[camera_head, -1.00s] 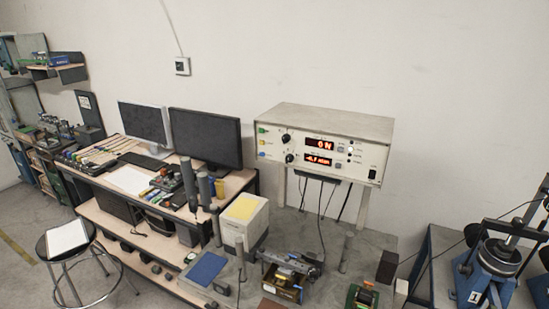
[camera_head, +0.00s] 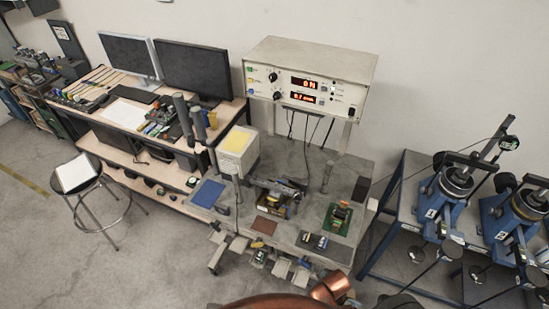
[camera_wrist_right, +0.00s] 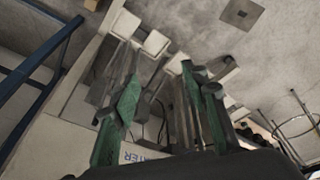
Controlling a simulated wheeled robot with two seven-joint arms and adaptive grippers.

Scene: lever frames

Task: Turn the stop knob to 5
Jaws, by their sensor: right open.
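The white control unit (camera_head: 325,66) stands on a raised support against the wall in the head view. Its front has an upper black knob (camera_head: 273,77) and a lower black knob (camera_head: 277,96), left of two red displays. The labels are too small to read, so I cannot tell which is the stop knob. My right gripper (camera_wrist_right: 160,95) shows in the wrist view with its green fingers spread apart and nothing between them. No knob is visible in that view. My left gripper is not in view.
Below the unit is a grey bench with a white box (camera_head: 238,151), a blue mat (camera_head: 207,193) and small devices. Blue lever machines (camera_head: 447,190) stand at right. Monitors and a stool (camera_head: 80,178) are at left. A copper-coloured part of my arm shows at the bottom.

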